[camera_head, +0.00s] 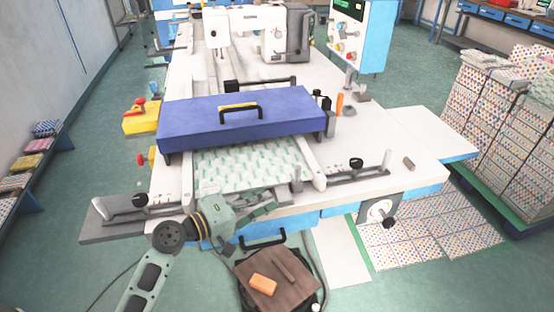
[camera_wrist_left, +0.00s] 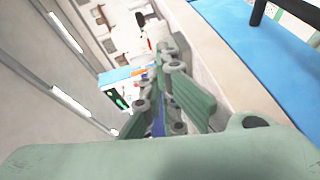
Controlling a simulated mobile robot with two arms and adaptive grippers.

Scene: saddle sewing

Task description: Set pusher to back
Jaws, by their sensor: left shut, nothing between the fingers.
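A long violet-blue plate with a black handle (camera_head: 240,105) lies across the white sewing table in the head view; I take it as the pusher, but cannot be sure. A green-and-white patterned cloth (camera_head: 245,168) lies flat in front of it, between pale side rails. My left gripper (camera_head: 263,208) is shut and empty, over the table's front edge, in front of the cloth and apart from the plate. Its green fingers (camera_wrist_left: 183,98) fill the middle of the left wrist view. My right gripper is not in view.
A sewing machine head (camera_head: 262,30) stands at the back, with a control panel (camera_head: 357,32) to its right. Slotted clamp bars (camera_head: 345,175) flank the front. A brown stool (camera_head: 275,285) holds an orange block (camera_head: 263,284). Patterned stacks (camera_head: 500,125) stand at right.

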